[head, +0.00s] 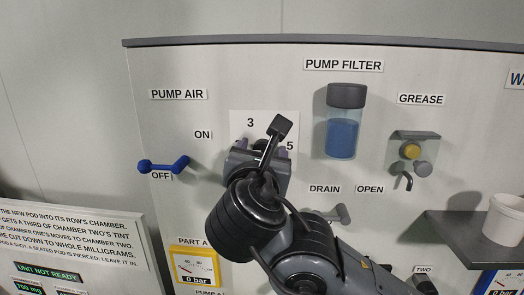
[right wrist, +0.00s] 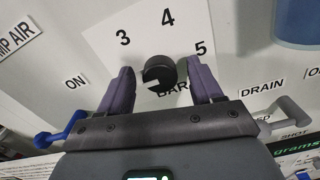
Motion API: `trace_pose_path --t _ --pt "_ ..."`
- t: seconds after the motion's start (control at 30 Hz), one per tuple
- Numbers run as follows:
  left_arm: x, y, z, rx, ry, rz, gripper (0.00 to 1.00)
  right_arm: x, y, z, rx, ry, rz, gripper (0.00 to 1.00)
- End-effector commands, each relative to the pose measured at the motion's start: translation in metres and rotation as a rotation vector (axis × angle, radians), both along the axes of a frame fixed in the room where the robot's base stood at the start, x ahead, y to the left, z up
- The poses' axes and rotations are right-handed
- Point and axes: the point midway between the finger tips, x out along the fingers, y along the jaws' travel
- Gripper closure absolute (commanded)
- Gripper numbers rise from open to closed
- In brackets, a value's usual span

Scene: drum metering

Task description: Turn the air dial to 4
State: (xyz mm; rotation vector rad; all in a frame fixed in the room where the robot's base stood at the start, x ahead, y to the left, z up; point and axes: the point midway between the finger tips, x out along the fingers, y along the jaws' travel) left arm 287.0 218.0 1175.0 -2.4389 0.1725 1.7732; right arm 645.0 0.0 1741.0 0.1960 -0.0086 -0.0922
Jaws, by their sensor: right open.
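The air dial (right wrist: 158,70) is a dark round knob on a white plate (right wrist: 110,38) marked 3, 4 and 5, with part of the word BAR below. In the right wrist view the 4 is above the knob, 3 at upper left and 5 at right. I cannot tell which number it points to. My right gripper (right wrist: 161,72) is open, with one purple finger on each side of the knob; contact is not clear. In the head view my right gripper (head: 262,148) covers the dial and the 4, leaving 3 and 5 visible. My left gripper is not in view.
A blue ON/OFF lever (head: 163,165) is left of the plate. A blue filter cup (head: 342,125) is at the right, with a grey drain lever (head: 340,214) below it. A grey shelf (head: 455,228) with a white cup (head: 505,216) juts out at far right.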

Motion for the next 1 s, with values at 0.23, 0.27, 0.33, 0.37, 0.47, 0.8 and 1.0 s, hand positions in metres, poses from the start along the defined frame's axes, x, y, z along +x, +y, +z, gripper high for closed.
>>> trace_pose_path --t 0.23,0.27,0.33,0.37,0.47,0.8,1.0 --pt "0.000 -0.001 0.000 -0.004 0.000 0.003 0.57 0.000 0.000 0.000 0.000 0.000 0.000 0.59" --pt "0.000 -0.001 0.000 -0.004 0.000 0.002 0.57 0.000 0.000 0.000 0.000 0.000 0.000 0.64" --pt "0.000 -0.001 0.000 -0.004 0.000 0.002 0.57 0.000 0.000 0.000 0.000 0.000 0.000 0.75" --pt "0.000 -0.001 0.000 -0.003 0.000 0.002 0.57 0.000 0.000 0.000 0.000 0.000 0.000 0.79" --pt "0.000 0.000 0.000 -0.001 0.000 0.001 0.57 0.000 0.000 0.000 0.000 0.000 0.000 0.90" --pt "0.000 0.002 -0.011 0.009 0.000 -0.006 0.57 0.000 -0.001 -0.002 0.060 -0.006 -0.001 0.90" --pt "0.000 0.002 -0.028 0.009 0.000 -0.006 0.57 -0.001 0.000 -0.004 0.181 -0.018 0.000 0.90"
